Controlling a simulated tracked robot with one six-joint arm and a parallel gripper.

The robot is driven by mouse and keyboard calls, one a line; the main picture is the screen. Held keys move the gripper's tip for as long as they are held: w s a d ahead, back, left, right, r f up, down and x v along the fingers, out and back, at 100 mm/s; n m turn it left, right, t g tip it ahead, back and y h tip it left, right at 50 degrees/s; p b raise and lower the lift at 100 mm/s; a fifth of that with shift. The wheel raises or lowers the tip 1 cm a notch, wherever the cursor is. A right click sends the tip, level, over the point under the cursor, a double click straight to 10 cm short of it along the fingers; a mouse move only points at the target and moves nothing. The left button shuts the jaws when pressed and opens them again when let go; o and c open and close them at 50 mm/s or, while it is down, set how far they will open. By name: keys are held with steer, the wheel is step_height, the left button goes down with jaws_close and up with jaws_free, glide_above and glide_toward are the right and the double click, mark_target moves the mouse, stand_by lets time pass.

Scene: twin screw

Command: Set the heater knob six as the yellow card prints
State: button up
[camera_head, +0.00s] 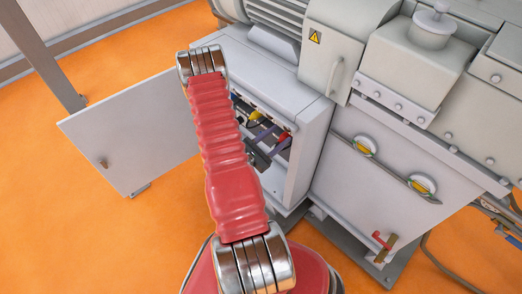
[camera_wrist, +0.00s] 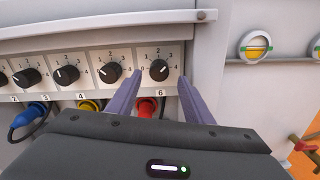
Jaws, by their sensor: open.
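Heater knob six (camera_wrist: 159,70) is a black round knob on a white numbered dial in the wrist view, the rightmost of its row. A small "6" label sits below it. Its pointer is too small to read surely. My gripper (camera_wrist: 160,76) is open, its two purple-grey fingers on either side of knob six's dial with nothing between them. I cannot tell whether the tips reach the knob's depth. In the head view my gripper (camera_head: 258,158) is at the open cabinet (camera_head: 314,150), and my red arm hides part of the opening. I see no yellow card in either view.
More knobs (camera_wrist: 109,72) stand in a row to the left. Below them are a red plug (camera_wrist: 146,107), a yellow plug (camera_wrist: 90,105) and a blue plug (camera_wrist: 32,112) with cables. The cabinet door (camera_head: 130,140) is swung open left. Round gauges (camera_wrist: 254,46) are on the right.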

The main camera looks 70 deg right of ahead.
steer(key=v, duration=0.9)
steer(key=shift+a, duration=0.4)
steer(key=shift+w, duration=0.1)
stand_by(0.3)
